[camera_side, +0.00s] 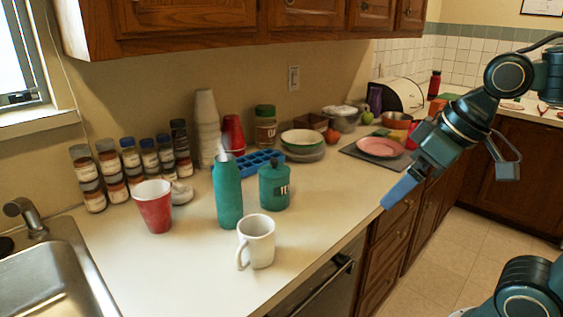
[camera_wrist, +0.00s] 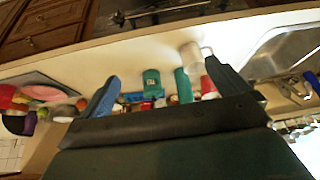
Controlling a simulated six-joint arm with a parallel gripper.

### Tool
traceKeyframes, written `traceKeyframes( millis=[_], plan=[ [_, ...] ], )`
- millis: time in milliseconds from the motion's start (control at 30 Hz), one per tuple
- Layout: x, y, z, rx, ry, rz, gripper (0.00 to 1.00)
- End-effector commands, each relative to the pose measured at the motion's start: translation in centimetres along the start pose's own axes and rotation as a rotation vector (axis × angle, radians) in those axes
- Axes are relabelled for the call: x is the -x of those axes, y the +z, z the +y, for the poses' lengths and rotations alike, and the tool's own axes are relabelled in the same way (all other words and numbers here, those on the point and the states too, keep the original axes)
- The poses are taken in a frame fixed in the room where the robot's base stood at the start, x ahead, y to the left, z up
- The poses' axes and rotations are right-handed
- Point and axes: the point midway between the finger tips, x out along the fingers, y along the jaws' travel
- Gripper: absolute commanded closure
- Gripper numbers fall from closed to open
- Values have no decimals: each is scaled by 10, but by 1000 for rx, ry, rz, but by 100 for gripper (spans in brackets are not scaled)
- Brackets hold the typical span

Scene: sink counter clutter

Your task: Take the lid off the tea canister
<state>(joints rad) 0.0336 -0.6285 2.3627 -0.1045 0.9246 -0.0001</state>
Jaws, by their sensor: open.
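The tea canister (camera_side: 274,188) is a teal jar with dark lettering, standing upright on the counter. Its teal lid (camera_side: 273,166) sits on top of it. In the wrist view the canister (camera_wrist: 152,82) shows small and far off, between my fingers. My gripper (camera_side: 384,206) is at the counter's front edge, to the right of the canister and well apart from it. In the wrist view my gripper (camera_wrist: 162,82) has its two blue fingers spread wide, with nothing held between them.
A white mug (camera_side: 257,243) stands in front of the canister, and a teal bottle (camera_side: 227,192) stands close on its left. A blue tray (camera_side: 262,162) and bowls (camera_side: 302,140) lie behind. A red cup (camera_side: 154,207) is further left. The counter between canister and front edge is clear.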

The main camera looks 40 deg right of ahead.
Motion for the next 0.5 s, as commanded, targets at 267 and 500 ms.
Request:
traceKeyframes(
  millis=[267,500],
  plan=[
    [5,-77,-7,92,-72,-16,0],
    [-1,-138,-4,181,-129,-27,0]
  ],
)
